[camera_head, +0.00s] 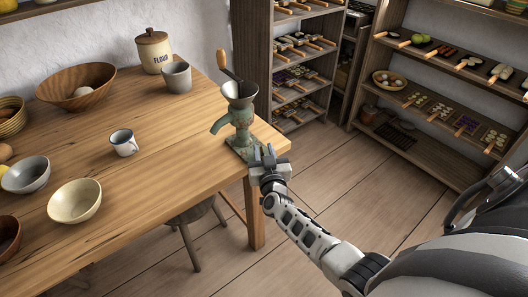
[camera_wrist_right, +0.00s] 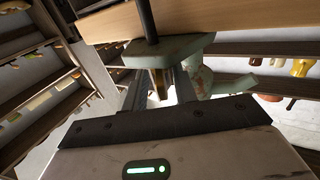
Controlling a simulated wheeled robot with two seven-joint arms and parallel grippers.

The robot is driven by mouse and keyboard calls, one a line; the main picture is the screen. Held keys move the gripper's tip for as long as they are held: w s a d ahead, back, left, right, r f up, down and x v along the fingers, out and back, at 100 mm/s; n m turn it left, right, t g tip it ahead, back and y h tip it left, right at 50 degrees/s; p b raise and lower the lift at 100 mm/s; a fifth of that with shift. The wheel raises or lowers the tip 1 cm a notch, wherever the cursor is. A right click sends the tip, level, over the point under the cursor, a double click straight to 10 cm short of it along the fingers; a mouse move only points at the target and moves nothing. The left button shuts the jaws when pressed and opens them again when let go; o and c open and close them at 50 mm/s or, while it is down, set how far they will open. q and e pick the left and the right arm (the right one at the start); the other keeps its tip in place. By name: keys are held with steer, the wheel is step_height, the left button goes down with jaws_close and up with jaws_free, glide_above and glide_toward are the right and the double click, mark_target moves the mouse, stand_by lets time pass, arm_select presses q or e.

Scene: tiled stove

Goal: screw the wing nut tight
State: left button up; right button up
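A green hand mill (camera_head: 238,125) with a funnel top and wooden-handled crank stands at the table's right corner. My right gripper (camera_head: 264,155) is at its base, by the table edge. In the right wrist view, which looks upside down, a dark bolt (camera_wrist_right: 147,20) passes the table edge and meets the mill's green base plate (camera_wrist_right: 180,46). A small brass-coloured piece, apparently the wing nut (camera_wrist_right: 157,84), sits at the plate between the fingers of my right gripper (camera_wrist_right: 160,90). The fingers look spread, with a gap beside it. In the head view the nut is hidden. My left gripper is not in view.
The wooden table (camera_head: 150,185) holds a mug (camera_head: 124,142), a grey pot (camera_head: 177,77), a flour jar (camera_head: 153,52) and several bowls. A stool (camera_head: 193,220) stands below. Shelves (camera_head: 440,85) line the back. The floor at right is clear.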

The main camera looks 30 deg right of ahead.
steer(key=p+v, duration=0.1)
steer(key=v, duration=1.5)
steer(key=s+a+f+n+g+y, duration=0.4)
steer(key=s+a+n+g+y, duration=0.2)
steer(key=s+a+y, duration=0.3)
steer(key=s+a+n, duration=0.1)
steer(key=s+a, duration=0.1)
steer(key=a, duration=0.2)
steer(key=shift+s+g+y, duration=0.3)
steer(key=shift+a, duration=0.15)
